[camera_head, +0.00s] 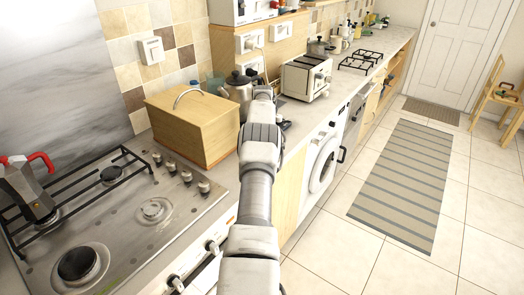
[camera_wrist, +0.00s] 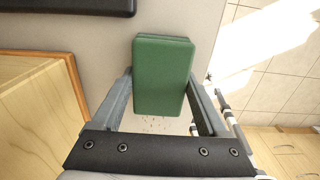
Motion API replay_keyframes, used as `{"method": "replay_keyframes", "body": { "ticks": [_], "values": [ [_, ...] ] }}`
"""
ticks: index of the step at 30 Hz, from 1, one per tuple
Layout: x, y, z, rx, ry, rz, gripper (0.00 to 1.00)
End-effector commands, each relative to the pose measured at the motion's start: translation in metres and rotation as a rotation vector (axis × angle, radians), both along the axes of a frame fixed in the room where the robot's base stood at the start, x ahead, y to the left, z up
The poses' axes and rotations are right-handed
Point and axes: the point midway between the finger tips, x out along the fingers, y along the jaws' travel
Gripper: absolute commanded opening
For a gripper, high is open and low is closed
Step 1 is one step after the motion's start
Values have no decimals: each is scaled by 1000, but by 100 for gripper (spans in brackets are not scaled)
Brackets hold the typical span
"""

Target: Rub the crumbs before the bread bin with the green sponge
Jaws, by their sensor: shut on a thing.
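My gripper (camera_wrist: 160,88) is shut on the green sponge (camera_wrist: 163,60), with one finger at each side of it in the wrist view. Small dark crumbs (camera_wrist: 155,124) lie on the pale counter, partly hidden by the sponge and the gripper's crossbar. Whether the sponge touches the counter I cannot tell. The bread bin (camera_head: 190,130) is a wooden box with a metal handle, left of my arm in the head view. Its wooden edge (camera_wrist: 72,75) shows at the left of the wrist view. My arm hides the sponge and crumbs in the head view.
A kettle (camera_head: 238,90) and a white toaster (camera_head: 304,77) stand on the counter past the bin. The gas hob (camera_head: 150,215) with a moka pot (camera_head: 28,190) is at the near left. A dark flat thing (camera_wrist: 70,6) lies at the wrist view's top. The counter drops to tiled floor (camera_wrist: 260,80) at right.

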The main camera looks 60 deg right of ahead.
Motion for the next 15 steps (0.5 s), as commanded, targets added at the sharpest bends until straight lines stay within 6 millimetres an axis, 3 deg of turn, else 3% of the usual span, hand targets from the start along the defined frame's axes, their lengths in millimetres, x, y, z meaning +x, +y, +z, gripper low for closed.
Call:
{"method": "replay_keyframes", "body": {
  "ticks": [5, 15],
  "values": [
    [1, 3, 0, 0, -1, 0, 32],
    [5, 30, -3, 0, -1, 1, 32]
  ]
}}
